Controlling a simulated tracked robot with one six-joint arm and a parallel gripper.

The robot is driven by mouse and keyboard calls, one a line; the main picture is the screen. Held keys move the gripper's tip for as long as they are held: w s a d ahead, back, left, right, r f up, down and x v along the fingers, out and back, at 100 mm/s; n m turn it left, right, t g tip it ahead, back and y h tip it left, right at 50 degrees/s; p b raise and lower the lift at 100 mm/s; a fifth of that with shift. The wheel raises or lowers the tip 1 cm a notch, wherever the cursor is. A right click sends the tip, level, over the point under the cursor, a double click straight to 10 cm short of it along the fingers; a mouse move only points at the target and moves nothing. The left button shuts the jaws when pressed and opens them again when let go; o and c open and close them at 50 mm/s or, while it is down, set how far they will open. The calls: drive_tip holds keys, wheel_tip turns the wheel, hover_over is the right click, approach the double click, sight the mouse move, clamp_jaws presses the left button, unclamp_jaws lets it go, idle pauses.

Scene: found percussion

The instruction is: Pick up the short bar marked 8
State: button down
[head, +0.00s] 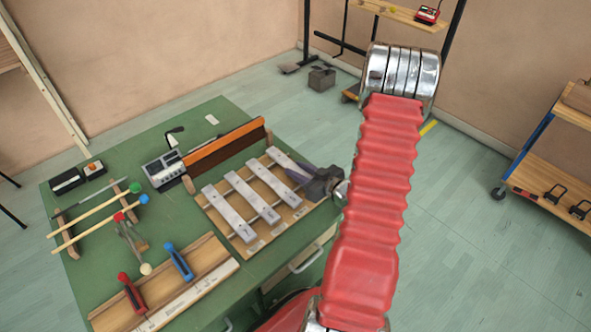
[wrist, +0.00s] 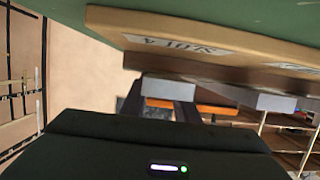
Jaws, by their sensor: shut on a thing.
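Several pale grey metal bars lie across a wooden frame (head: 245,238) on the green table. My gripper (head: 298,174) reaches in from the right and is shut on the short bar (head: 283,160) at the frame's right end. In the wrist view, the dark fingers (wrist: 170,92) close around the short bar (wrist: 160,86), with the picture upside down. The bar still appears level with the frame; I cannot tell whether it is clear of it. The number 8 is not readable, and part of the bar is hidden by the fingers.
The neighbouring bar (head: 252,196) lies just left. An orange-topped board (head: 225,146) stands close behind the frame. Mallets (head: 100,212), a grey device (head: 163,169) and a wooden tray (head: 165,284) fill the table's left and front.

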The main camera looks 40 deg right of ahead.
sight(298, 171)
drive_tip(key=shift+r, duration=0.15)
wheel_tip(298, 171, up, 10)
idle(0.6)
drive_tip(key=shift+f, duration=0.3)
idle(0.4)
